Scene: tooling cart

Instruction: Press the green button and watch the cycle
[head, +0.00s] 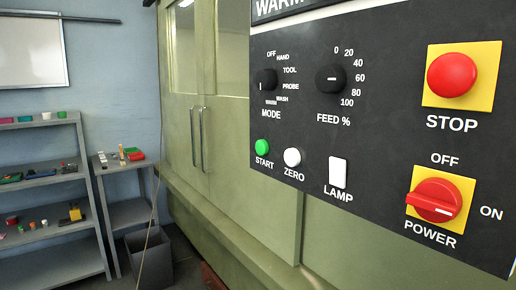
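A green START button (262,147) sits at the lower left of the black control panel (390,120), in the head view. Its label reads START. It stands a little to the left of a white ZERO button (292,157). The green machine (235,150) carries the panel, and its closed doors with two upright handles (197,140) show to the left. The inside of the machine is not visible through the pale windows. My gripper is not in view.
The panel also has MODE (266,80) and FEED (330,79) knobs, a LAMP switch (338,172), a red STOP button (452,75) and a red POWER knob (434,200). Grey shelves (50,205) and a small cart (128,212) stand at left. The space before START looks clear.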

